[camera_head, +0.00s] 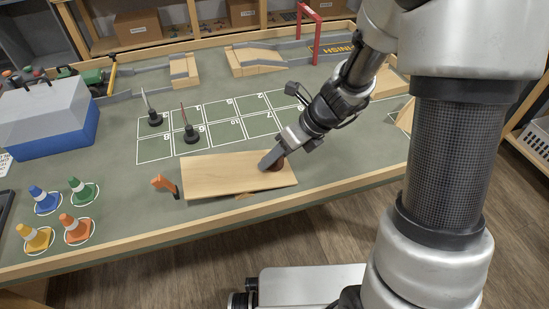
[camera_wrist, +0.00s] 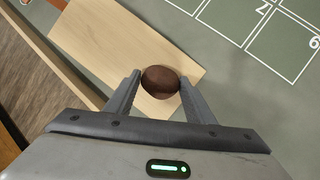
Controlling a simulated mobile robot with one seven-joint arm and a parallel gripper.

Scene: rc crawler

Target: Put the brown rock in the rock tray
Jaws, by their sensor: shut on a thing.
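The brown rock (camera_wrist: 160,80) is between the two fingers of my gripper (camera_wrist: 158,88) in the wrist view, and the fingers are shut on it. In the head view my gripper (camera_head: 272,160) is over the right part of a light wooden board (camera_head: 225,174), and only a little of the rock (camera_head: 278,166) shows beside the fingers. I cannot tell whether the rock touches the board. I cannot clearly make out the rock tray; a dark-edged object (camera_head: 5,207) is cut off at the left edge.
An orange-handled item (camera_head: 162,184) stands at the board's left end. Several coloured cones (camera_head: 76,229) are at the front left. Two dark stands with upright rods (camera_head: 190,133) are on the numbered grid (camera_head: 224,130). A blue and grey box (camera_head: 45,120) is at the left.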

